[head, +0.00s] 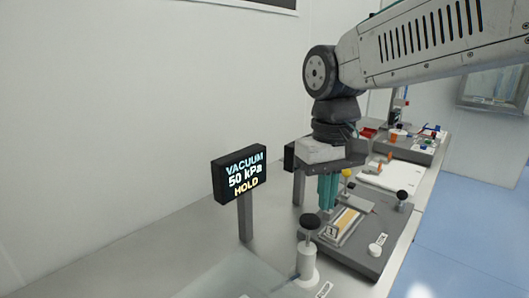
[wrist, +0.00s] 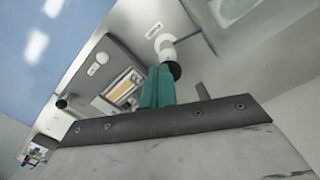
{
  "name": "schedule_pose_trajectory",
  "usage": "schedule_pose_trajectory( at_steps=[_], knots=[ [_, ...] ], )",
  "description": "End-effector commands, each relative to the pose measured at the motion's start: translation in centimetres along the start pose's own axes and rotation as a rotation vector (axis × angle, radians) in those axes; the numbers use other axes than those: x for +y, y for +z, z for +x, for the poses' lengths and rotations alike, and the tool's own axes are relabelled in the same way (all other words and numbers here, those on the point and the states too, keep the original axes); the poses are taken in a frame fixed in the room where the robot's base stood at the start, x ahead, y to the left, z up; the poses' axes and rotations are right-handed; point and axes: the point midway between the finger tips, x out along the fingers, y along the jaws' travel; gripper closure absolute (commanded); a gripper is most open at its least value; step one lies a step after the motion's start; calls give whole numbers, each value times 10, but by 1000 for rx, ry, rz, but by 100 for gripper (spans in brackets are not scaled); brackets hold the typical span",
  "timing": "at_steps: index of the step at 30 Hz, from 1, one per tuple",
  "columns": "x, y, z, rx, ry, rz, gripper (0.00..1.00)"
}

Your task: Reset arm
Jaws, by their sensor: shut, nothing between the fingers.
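My gripper (head: 327,190) points down over the bench in the head view, at the back edge of a dark grey fixture plate. Its teal fingers are together with nothing between them. They also show in the wrist view (wrist: 158,85), beside a white post with a black knob. The fixture plate (head: 372,258) holds a framed pale and orange sample (head: 345,224), right of and below the fingers in the head view. I cannot tell the exact gap between the fingertips and the fixture.
A display (head: 240,175) reads "VACUUM 50 kPa HOLD" on a post to the left. A black-knobbed plunger (head: 308,245) stands in front of the gripper. A white button (head: 376,250) sits on the plate. Further trays with small coloured items (head: 402,140) lie behind. The left wall is close.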

Motion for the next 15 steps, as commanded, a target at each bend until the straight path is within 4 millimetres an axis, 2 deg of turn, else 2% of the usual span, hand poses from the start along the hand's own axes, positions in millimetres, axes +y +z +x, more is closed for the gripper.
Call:
schedule_pose_trajectory(
  at_steps=[1,3,9,12,15],
  knots=[
    [13,21,4,4,-1,20,100],
    [30,52,13,6,-3,51,100],
    [72,143,41,43,-5,183,100],
    [84,181,56,69,-3,258,100],
    [92,208,65,98,2,324,100]
  ],
)
